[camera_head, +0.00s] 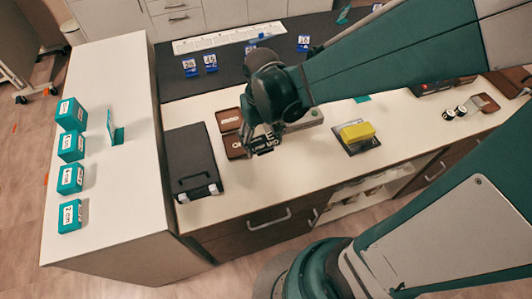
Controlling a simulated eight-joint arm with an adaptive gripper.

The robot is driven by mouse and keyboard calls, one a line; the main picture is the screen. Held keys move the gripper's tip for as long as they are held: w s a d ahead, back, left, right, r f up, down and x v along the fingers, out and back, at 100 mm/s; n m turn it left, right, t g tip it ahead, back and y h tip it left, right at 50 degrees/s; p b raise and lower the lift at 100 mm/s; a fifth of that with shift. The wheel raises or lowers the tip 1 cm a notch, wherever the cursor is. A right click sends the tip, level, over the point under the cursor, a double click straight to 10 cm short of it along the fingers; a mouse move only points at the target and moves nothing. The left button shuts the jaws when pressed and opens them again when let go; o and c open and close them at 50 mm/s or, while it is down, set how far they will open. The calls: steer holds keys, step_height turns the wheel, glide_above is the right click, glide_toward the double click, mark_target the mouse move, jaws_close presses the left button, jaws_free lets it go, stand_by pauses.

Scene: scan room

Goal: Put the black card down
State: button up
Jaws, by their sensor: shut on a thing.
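My gripper (263,134) hangs over the middle of the white counter and points down. It is shut on the black card (264,150), a small dark piece with white lettering at the fingertips. The lettering is too small to read surely. The card appears in front of the brown trays (233,147); I cannot tell whether it touches the counter. The fingers are partly hidden by the dark wrist.
A black case (190,155) lies left of the gripper. A yellow block (357,131) sits on a dark tray to the right. Several teal boxes (70,179) line the left counter. Bare white counter (270,185) lies in front of the gripper.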

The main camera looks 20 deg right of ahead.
steer(key=shift+m, duration=0.5)
steer(key=shift+s+d+f, duration=0.15)
steer(key=shift+s+d, duration=0.1)
steer(key=shift+s, duration=0.35)
steer(key=shift+s+d+f, duration=0.1)
steer(key=shift+s+d, duration=0.1)
steer(key=shift+s, duration=0.45)
steer(key=shift+s+d+f, duration=0.15)
steer(key=shift+s+d, duration=0.1)
steer(key=shift+s, duration=0.35)
steer(key=shift+f, duration=0.1)
steer(key=shift+f+b, duration=0.8)
steer(key=shift+f, duration=2.05)
steer(key=shift+f+b, duration=0.6)
steer(key=shift+f, duration=1.45)
steer(key=shift+f, duration=0.2)
steer(key=o, duration=1)
steer(key=shift+c, duration=0.2)
steer(key=shift+r, duration=0.25)
